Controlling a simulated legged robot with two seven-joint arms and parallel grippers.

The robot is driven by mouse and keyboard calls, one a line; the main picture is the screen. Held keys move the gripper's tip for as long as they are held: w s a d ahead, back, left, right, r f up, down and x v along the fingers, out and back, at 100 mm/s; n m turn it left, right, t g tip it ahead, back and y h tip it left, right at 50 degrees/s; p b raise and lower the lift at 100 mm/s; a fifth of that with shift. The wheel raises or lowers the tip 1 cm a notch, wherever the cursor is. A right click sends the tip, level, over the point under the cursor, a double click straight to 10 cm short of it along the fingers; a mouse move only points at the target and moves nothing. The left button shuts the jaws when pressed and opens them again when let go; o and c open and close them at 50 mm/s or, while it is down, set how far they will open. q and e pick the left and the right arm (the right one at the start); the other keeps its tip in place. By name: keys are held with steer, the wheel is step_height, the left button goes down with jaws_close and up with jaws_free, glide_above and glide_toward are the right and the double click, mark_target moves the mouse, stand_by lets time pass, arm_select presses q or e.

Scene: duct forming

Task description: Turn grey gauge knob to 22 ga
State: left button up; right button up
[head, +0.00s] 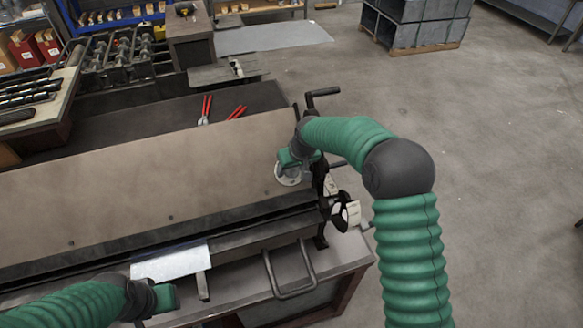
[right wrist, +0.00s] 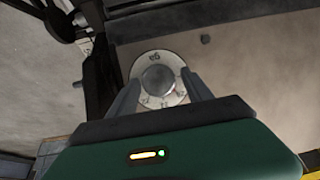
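The grey gauge knob (right wrist: 158,78) is a round cap at the centre of a white dial plate (right wrist: 169,60) in the right wrist view. The dial bears "ga" and several numbers; one at the lower left looks like 22. I cannot make out a pointer on the knob. My right gripper (right wrist: 160,77) is open, its two fingers on either side of the knob with small gaps visible. In the head view, my right gripper (head: 293,168) is over the dial plate (head: 289,182) and hides the knob. My left gripper (head: 160,298) is at the bottom left, its fingers unclear.
The dial is on the right end of a wide sheet-metal brake (head: 130,180). Black handles (head: 322,93) and brackets stand close to its right. Red-handled tools (head: 205,108) lie behind. A bright metal sheet (head: 170,262) is near my left gripper. The floor at right is open.

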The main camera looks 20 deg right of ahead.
steer(key=shift+d, duration=0.3)
steer(key=c, duration=0.5)
steer(key=shift+c, duration=1.1)
steer(key=shift+a, duration=0.25)
steer(key=c, duration=0.4)
arm_select(q)
steer(key=shift+d, duration=0.15)
